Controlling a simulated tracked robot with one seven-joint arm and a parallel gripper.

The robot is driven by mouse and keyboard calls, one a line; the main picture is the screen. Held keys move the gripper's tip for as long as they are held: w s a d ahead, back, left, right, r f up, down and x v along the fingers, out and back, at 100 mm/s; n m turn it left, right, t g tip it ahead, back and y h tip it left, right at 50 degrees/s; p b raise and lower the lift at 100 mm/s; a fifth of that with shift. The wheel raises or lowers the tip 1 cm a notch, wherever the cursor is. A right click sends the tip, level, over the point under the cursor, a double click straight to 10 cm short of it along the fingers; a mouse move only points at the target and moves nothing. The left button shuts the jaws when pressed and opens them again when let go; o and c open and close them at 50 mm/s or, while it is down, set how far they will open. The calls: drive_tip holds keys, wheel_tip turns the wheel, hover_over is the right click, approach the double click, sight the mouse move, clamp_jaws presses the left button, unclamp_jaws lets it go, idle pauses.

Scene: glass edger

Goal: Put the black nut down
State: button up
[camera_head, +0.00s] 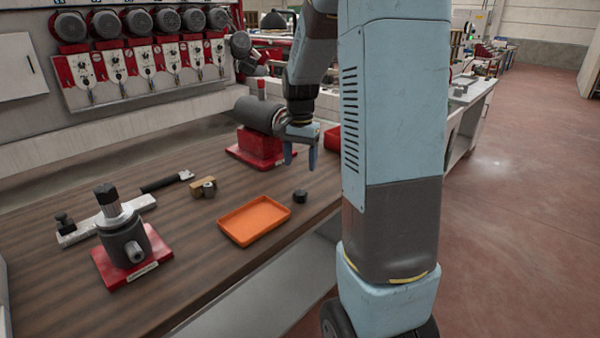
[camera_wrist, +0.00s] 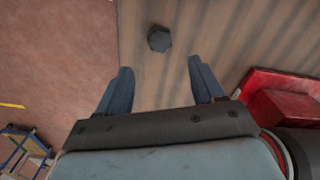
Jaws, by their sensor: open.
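The black nut (camera_head: 300,196) sits on the wooden workbench, just right of the orange tray. It also shows in the wrist view (camera_wrist: 159,39) as a dark hexagonal piece lying on the wood, beyond my fingertips. My gripper (camera_head: 301,160) is open and empty, above the bench and above the nut in the head view. In the wrist view the two blue-grey fingers (camera_wrist: 160,80) stand apart with bare wood between them. The nut is clear of both fingers.
An orange tray (camera_head: 254,238) lies left of the nut. A red-based motor unit (camera_head: 258,150) stands close behind my gripper. A brass block (camera_head: 204,188), a black-handled tool (camera_head: 167,182) and a red-based fixture (camera_head: 130,266) stand further left. The bench's front edge is near the nut.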

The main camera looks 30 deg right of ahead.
drive_tip(key=s+a+r+n+t, duration=0.2)
drive_tip(key=s+a+r+n, duration=0.1)
drive_tip(key=s, duration=0.5)
drive_tip(key=s+a+r+n+t, duration=0.1)
drive_tip(key=s+a+r+n, duration=0.2)
drive_tip(key=s, duration=0.5)
drive_tip(key=s+a+r+n+t, duration=0.2)
drive_tip(key=s+a+r+n, duration=0.2)
drive_tip(key=s+r, duration=0.3)
drive_tip(key=shift+s+a+t, duration=0.3)
drive_tip(key=shift+s+a, duration=0.15)
drive_tip(key=shift+a, duration=0.35)
